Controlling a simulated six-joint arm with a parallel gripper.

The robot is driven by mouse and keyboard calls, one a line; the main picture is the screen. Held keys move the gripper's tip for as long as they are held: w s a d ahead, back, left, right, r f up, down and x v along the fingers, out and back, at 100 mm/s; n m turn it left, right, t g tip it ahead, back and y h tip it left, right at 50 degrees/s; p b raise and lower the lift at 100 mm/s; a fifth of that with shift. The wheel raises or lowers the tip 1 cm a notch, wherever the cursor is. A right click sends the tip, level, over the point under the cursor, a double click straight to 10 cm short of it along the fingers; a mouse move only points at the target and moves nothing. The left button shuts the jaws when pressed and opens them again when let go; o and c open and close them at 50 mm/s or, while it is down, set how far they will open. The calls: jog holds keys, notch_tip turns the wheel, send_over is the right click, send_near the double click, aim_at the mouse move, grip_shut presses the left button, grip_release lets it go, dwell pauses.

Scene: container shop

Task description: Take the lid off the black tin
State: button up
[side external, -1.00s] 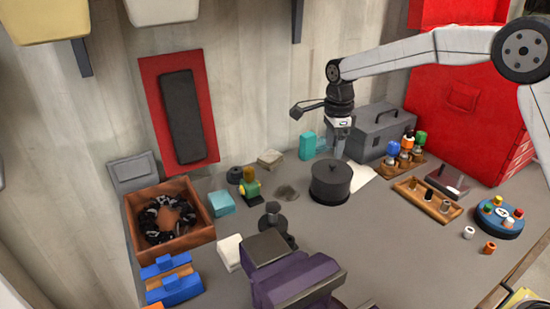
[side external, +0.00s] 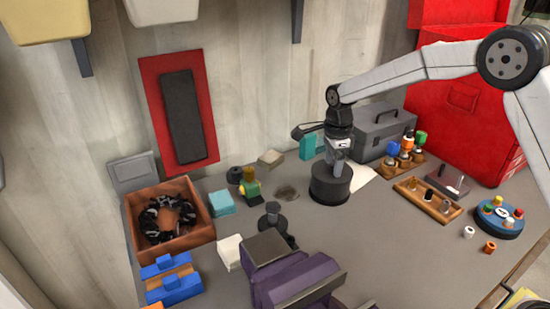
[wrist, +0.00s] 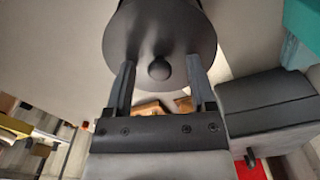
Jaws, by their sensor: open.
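The black tin (side external: 330,188) stands upright on the grey workbench, a short round can. Its flat round lid (wrist: 160,30) fills the top middle of the wrist view, with a small round knob (wrist: 159,69) in its middle. The lid looks seated on the tin. My gripper (wrist: 161,72) is open, pointing down right over the lid, with one finger on each side of the knob. I see gaps between the fingers and the knob. In the side view my gripper (side external: 339,166) hides the knob and part of the lid.
A grey toolbox (side external: 380,130) stands behind the tin to the right, with a teal box (side external: 307,146) behind to the left. A wooden tray (side external: 427,200) with small parts lies to the right. A purple vise (side external: 295,278) is in front.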

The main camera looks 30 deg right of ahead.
aim_at(333, 164)
dwell(0.3)
grip_shut()
jog(key=shift+r, duration=0.15)
jog(key=shift+r, duration=0.45)
notch_tip(333, 164, up, 2)
jog(key=shift+r, duration=0.1)
jog(key=s+r, duration=0.9)
jog(key=s, duration=0.5)
jog(key=shift+r, duration=0.3)
